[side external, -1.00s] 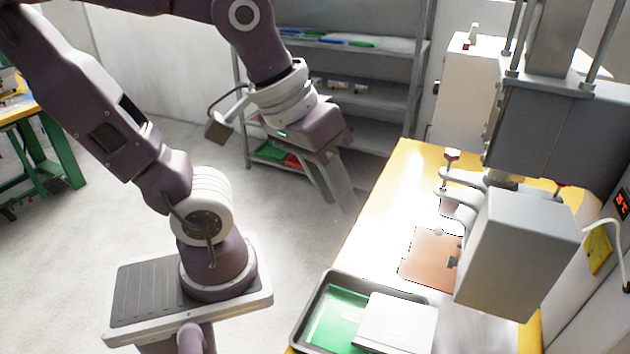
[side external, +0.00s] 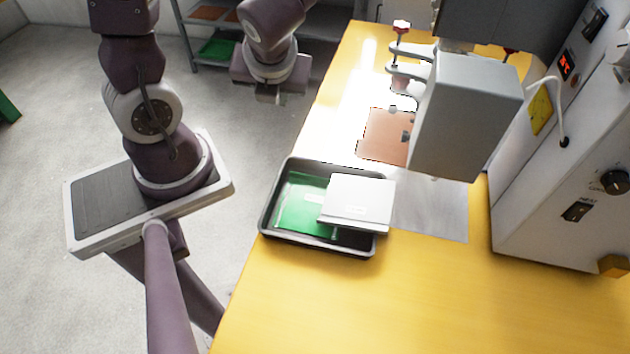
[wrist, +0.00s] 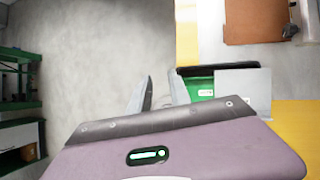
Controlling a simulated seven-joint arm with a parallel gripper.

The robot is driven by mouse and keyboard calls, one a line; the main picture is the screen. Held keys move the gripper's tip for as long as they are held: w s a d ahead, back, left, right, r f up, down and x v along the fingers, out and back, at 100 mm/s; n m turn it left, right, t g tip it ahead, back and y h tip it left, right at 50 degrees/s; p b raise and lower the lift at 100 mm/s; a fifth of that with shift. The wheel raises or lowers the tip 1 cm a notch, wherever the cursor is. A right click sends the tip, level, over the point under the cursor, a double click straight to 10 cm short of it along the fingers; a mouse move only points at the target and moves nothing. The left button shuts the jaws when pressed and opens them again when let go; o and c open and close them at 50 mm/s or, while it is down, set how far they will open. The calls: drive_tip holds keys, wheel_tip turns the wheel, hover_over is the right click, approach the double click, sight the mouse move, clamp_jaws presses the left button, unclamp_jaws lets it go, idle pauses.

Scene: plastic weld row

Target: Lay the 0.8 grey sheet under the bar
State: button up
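A pale grey sheet (side external: 358,200) lies over the right side of a dark tray (side external: 264,212), partly covering a green sheet (side external: 300,205); its label is too small to read. The grey sheet (wrist: 243,82) also shows in the wrist view, right of my fingers. The bar appears to be the large grey block (side external: 467,118) of the press over the table. A copper-coloured sheet (side external: 383,138) lies beside it near the clamps. My gripper (wrist: 160,84) is open and empty. In the side view my gripper (side external: 268,96) hangs left of the table, beyond the tray, its fingers barely visible.
A thin grey plate (side external: 432,208) lies flat on the yellow table (side external: 370,300), right of the tray. Red-knobbed clamps (side external: 402,50) stand behind the copper-coloured sheet. A white control cabinet (side external: 560,200) stands at right. The table's front is clear.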

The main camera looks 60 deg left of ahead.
wheel_tip(320, 180, down, 6)
drive_tip(key=w+d+r+m+h, duration=0.1)
drive_tip(key=d+m, duration=0.1)
drive_tip(key=m, duration=0.5)
drive_tip(key=m+h, duration=0.6)
drive_tip(key=m, duration=0.7)
approach(321, 220)
drive_tip(key=f, duration=0.1)
drive_tip(key=shift+g, duration=0.4)
drive_tip(key=shift+w+d+f, duration=0.15)
drive_tip(key=shift+w+f, duration=0.1)
drive_tip(key=shift+f, duration=0.95)
drive_tip(key=shift+w+d+f, duration=0.1)
drive_tip(key=shift+w+f, duration=0.15)
drive_tip(key=shift+f, duration=1)
drive_tip(key=shift+w+d+f, duration=0.15)
drive_tip(key=shift+w+f, duration=0.1)
drive_tip(key=shift+f, duration=0.95)
clamp_jaws()
drive_tip(key=shift+r, duration=0.1)
